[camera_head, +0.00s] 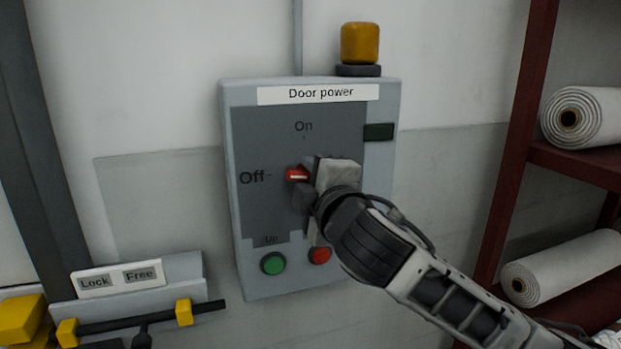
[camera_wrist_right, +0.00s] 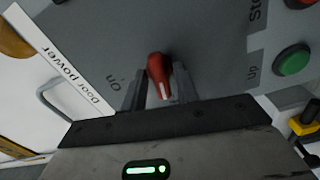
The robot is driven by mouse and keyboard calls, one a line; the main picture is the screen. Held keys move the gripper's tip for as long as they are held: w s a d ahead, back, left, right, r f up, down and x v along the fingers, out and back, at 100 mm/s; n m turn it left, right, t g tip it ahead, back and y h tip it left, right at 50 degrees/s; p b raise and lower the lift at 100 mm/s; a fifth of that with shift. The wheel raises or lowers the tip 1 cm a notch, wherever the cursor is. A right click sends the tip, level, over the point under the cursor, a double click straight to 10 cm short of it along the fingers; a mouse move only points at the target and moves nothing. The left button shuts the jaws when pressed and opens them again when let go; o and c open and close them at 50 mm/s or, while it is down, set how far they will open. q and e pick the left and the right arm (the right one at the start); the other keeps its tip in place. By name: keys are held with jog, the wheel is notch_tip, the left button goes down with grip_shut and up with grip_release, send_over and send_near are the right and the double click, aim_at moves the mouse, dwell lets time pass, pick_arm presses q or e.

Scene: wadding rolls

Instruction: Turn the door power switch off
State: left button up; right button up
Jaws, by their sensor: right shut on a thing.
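The door power box (camera_head: 318,292) is a grey panel on the wall, labelled "Door power", with "On" at the top and "Off" at the left. Its red switch handle (camera_head: 297,175) has a white line that lies level and points left at "Off". The handle also shows in the right wrist view (camera_wrist_right: 160,76), between the two fingers. My right gripper (camera_head: 303,182) is shut on the handle; it shows in the wrist view too (camera_wrist_right: 159,92). The gripper and arm hide the panel right of the switch. My left gripper is not in view.
A green button (camera_head: 273,263) and a red button (camera_head: 319,255) sit below the switch. A dark indicator window (camera_head: 379,132) and an amber lamp (camera_head: 360,43) are at the upper right. A Lock/Free latch (camera_head: 130,318) is lower left; a red rack (camera_head: 520,140) with white rolls stands right.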

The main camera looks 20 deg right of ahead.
jog(key=shift+n, duration=0.9)
jog(key=o, duration=0.7)
